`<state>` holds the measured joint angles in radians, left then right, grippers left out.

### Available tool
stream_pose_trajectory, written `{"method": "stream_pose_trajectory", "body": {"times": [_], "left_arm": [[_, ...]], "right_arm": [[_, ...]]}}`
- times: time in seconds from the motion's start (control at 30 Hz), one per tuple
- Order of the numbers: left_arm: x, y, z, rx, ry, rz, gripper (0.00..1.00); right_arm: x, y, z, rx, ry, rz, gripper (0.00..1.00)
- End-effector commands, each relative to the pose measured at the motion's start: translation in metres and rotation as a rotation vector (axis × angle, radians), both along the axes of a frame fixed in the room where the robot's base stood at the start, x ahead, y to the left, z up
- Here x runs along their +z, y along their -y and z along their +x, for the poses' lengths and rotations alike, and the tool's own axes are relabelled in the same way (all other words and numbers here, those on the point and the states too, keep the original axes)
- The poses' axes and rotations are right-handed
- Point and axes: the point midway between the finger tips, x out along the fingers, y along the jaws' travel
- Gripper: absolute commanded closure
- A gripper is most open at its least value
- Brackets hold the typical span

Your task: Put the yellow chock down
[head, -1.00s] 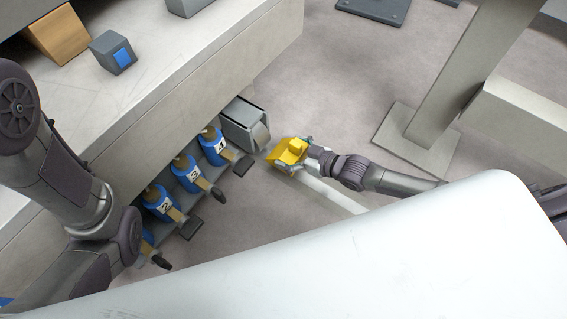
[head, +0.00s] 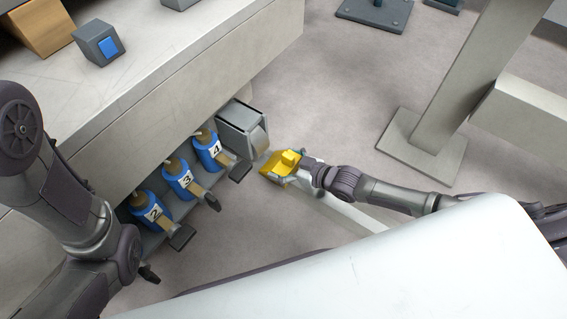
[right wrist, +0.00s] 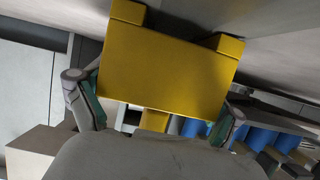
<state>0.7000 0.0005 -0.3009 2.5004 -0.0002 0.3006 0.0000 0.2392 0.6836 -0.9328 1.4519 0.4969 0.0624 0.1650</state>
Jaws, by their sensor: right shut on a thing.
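The yellow chock (head: 281,165) is in my right gripper (head: 296,169), low over the floor and just right of the grey pedal housing in the head view. In the right wrist view the chock (right wrist: 168,66) fills the middle, with the gripper's two fingers (right wrist: 160,112) on either side of it. The right gripper is shut on the chock. I cannot tell whether the chock touches the floor. My left arm comes in from the left in the head view, but its gripper is not in view.
A row of blue numbered pedals (head: 180,179) runs along the machine's foot, beside a grey housing (head: 243,127). The machine bed (head: 150,75) carries a grey block with a blue face (head: 98,43). A post on a base plate (head: 415,145) stands right. Open floor (head: 325,90) lies behind the chock.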

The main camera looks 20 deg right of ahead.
Motion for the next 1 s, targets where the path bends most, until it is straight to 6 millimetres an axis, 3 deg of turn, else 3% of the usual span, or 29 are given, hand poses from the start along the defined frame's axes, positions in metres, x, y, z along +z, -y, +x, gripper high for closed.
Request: {"method": "stream_pose_trajectory", "body": {"times": [0.07, 0.47, 1.0], "left_arm": [[-0.001, 0.000, 0.000, 0.000, 0.000, 0.000, 1.00], [0.003, 0.000, 0.000, 0.000, 0.000, 0.000, 1.00], [0.070, 0.000, 0.000, 0.001, 0.000, 0.000, 1.00]], "right_arm": [[-0.001, 0.000, 0.000, 0.000, 0.000, 0.000, 0.00], [0.004, 0.000, 0.000, 0.000, 0.000, 0.000, 0.00], [0.044, 0.057, -0.074, 0.001, -0.003, -0.001, 0.00]]}}
